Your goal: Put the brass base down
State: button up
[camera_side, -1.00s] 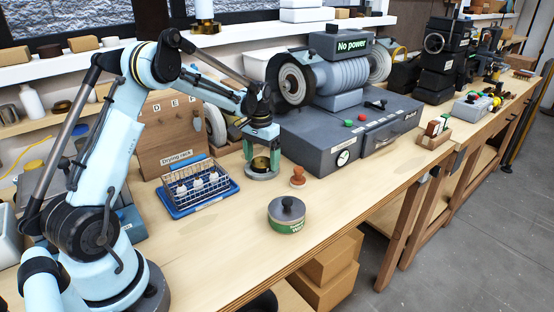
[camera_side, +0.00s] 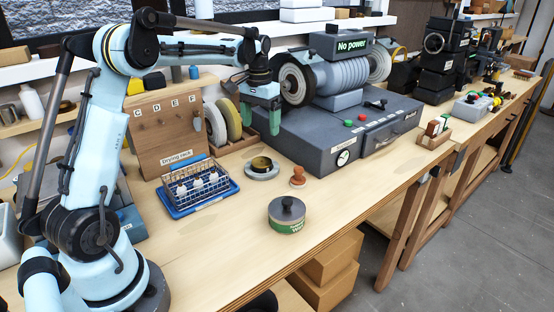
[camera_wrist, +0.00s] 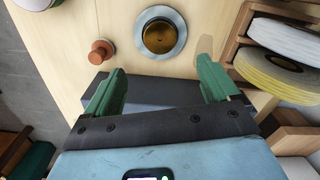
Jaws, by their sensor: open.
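The brass base (camera_side: 261,163) is a small dark gold cup shape. It sits upright on a round grey dish (camera_side: 262,174) on the bench, right of the blue drying rack. In the wrist view the brass base (camera_wrist: 159,36) shows from above, centred on the pale dish (camera_wrist: 143,18). My gripper (camera_side: 261,124), with green fingers, hangs empty above and behind the base, apart from it. In the wrist view my gripper (camera_wrist: 160,88) has its fingers wide apart with nothing between them.
A drying rack (camera_side: 203,184) with white pieces stands left of the dish. A small wooden knob (camera_side: 298,177) and a round tin (camera_side: 287,214) stand to the right and front. The grey grinder (camera_side: 345,125) and polishing wheels (camera_side: 226,118) stand close to my gripper.

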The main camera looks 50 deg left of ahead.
jog(key=s+d+r+m+t, duration=0.1)
jog(key=s+d+r+t, duration=0.15)
jog(key=d, duration=0.35)
jog(key=s+d+r+m+t, duration=0.1)
jog(key=s+d+r, duration=0.2)
jog(key=d, duration=0.2)
jog(key=s+d+f+m+t, duration=0.1)
jog(key=s+d+f+t, duration=0.2)
jog(key=s+d, duration=0.6)
jog(key=shift+s+f+t, duration=0.35)
jog(key=shift+s+f, duration=0.2)
jog(key=shift+f, duration=0.4)
